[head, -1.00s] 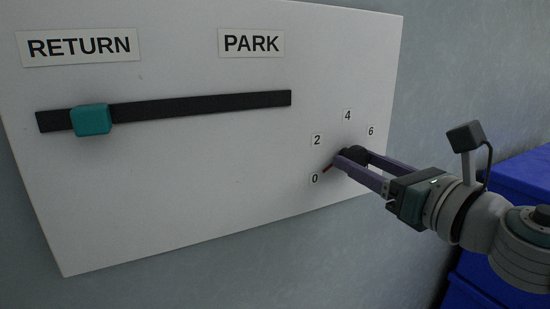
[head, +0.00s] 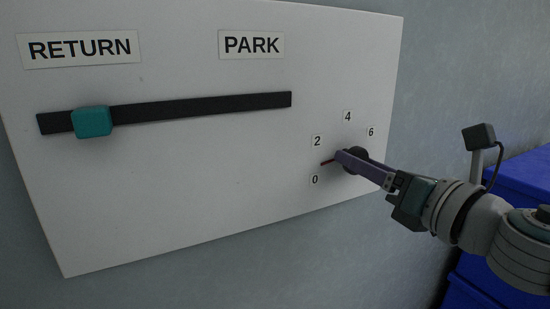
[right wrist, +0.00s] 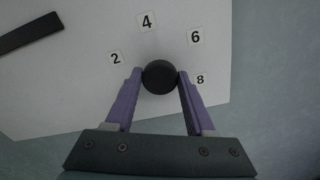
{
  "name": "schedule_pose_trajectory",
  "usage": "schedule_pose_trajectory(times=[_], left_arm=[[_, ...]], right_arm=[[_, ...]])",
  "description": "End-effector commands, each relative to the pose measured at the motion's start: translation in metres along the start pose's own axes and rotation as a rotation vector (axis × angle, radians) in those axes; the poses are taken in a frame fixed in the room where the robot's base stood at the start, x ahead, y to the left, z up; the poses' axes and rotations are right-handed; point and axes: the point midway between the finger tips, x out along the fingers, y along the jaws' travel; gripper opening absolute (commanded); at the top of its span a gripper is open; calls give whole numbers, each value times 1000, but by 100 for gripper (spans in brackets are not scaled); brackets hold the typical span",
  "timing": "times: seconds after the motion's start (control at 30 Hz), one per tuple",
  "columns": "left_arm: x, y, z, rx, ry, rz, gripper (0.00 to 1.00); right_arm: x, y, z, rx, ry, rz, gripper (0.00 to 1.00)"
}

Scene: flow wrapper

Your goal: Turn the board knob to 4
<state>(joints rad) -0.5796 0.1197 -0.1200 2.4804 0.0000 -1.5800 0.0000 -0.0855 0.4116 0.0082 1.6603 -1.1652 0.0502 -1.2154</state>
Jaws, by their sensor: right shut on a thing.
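The black round board knob (head: 356,157) sits at the lower right of the white board (head: 200,190), ringed by number labels 0, 2, 4 (head: 347,116) and 6. A thin red pointer (head: 328,162) at its left points between 0 and 2. My right gripper (head: 349,158) is shut on the knob. In the right wrist view, the two purple fingers touch the knob (right wrist: 160,77) on both sides, with the 4 label (right wrist: 147,21) above it and 8 at its right. The pointer does not show there. My left gripper is not in view.
A teal slider (head: 93,121) sits near the left end of a dark slot (head: 200,107), under the RETURN label (head: 80,47); the PARK label (head: 251,45) is to the right. Blue bins (head: 520,178) stand at the right.

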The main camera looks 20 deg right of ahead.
Motion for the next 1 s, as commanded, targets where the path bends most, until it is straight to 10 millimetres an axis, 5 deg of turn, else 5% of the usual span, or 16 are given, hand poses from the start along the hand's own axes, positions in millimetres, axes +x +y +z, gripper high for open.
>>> schedule_pose_trajectory(times=[1.0], left_arm=[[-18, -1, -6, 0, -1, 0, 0]], right_arm=[[0, 0, 2, 968, -2, 0, 0]])
